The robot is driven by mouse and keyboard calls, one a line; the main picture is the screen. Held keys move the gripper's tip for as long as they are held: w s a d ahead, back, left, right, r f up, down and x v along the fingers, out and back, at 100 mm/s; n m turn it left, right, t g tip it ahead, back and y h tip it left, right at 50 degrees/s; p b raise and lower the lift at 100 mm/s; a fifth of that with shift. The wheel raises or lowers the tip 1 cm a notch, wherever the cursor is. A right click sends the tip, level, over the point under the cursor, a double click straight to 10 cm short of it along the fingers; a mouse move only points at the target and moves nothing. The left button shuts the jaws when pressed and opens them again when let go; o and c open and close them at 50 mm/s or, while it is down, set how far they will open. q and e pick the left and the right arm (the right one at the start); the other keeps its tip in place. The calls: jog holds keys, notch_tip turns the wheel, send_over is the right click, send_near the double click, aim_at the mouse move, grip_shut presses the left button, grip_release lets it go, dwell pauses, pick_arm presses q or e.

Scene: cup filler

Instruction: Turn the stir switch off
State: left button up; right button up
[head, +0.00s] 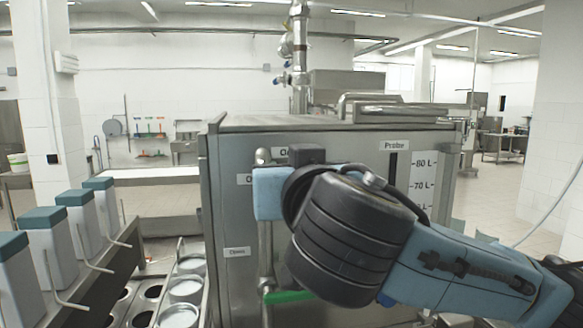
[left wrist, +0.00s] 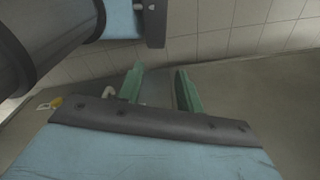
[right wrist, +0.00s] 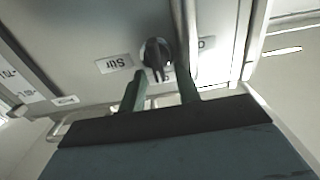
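The stir switch (right wrist: 157,55) is a dark rotary knob on the steel tank's front (right wrist: 85,35). In the head view my right arm hides the switch and the fingertips. My left gripper (left wrist: 157,84) is open and empty over the floor, out of the head view.
A vertical steel pipe (head: 265,242) with a green handle (head: 290,296) runs down the tank front. A probe slot and level scale (head: 423,185) are at the tank's right.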

grip_shut()
jog(key=shift+s+a+f+n+b, duration=0.1)
jog(key=shift+a+f+n+b, duration=0.4)
jog(key=shift+n, duration=2.45)
jog(key=shift+s+a+f+n+b, duration=0.15)
jog(key=shift+n+b, duration=0.6)
jog(key=shift+n, duration=2.25)
jog(key=shift+w+a+f+n+b, duration=0.1)
jog(key=shift+a+f+n+b, duration=0.4)
jog(key=shift+n, duration=2.45)
jog(key=shift+d+r, duration=0.2)
